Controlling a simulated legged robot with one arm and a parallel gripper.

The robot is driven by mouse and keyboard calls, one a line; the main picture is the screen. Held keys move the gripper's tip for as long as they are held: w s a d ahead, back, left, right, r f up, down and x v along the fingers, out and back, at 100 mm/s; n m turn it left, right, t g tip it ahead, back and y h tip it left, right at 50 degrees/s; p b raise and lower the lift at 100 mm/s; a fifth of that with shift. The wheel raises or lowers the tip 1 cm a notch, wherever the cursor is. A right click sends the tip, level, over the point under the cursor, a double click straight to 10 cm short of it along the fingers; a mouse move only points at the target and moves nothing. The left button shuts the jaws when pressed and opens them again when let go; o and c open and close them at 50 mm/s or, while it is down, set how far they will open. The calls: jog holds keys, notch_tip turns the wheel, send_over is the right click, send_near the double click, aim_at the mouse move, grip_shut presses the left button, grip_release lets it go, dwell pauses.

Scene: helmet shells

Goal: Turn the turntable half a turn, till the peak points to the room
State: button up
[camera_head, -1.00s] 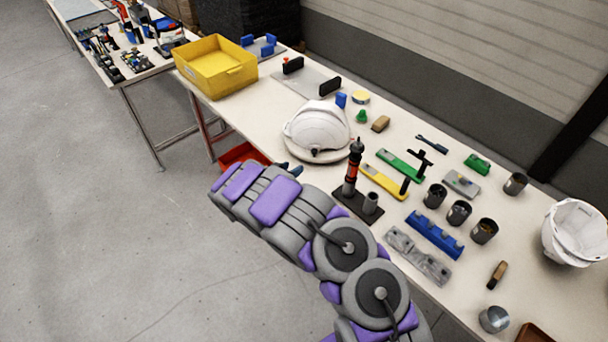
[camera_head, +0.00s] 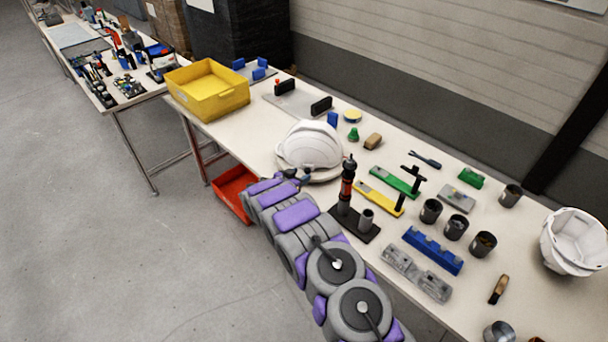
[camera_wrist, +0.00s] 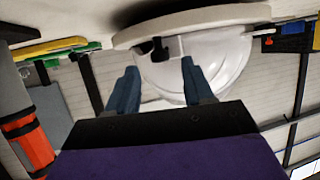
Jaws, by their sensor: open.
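The white helmet shell (camera_head: 310,143) sits dome up on the pale round turntable (camera_head: 326,178) near the table's front edge. Which way its peak points I cannot tell. My gripper (camera_head: 298,175) is at the front left rim of the turntable, open, with nothing between its fingers. The wrist view is upside down, with the table at the top. There the helmet (camera_wrist: 215,70) and turntable rim (camera_wrist: 195,20) lie just beyond the open fingers (camera_wrist: 160,72). A small black block (camera_wrist: 170,47) at the rim shows between the fingertips, apart from them.
A dark stand with a red-banded tool (camera_head: 347,190) is close right of my gripper. Yellow (camera_head: 380,197) and green bars, several cups and a second white helmet (camera_head: 575,240) lie farther right. A yellow bin (camera_head: 207,90) stands left; a red bin (camera_head: 234,194) is below the table edge.

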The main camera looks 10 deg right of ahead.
aim_at(306, 172)
jog(key=x, duration=0.2)
jog(key=shift+w+d+f, duration=0.1)
jog(key=shift+w+f, duration=0.15)
jog(key=shift+w, duration=0.05)
jog(key=shift+w+d, duration=0.3)
jog(key=shift+d, duration=0.1)
grip_shut()
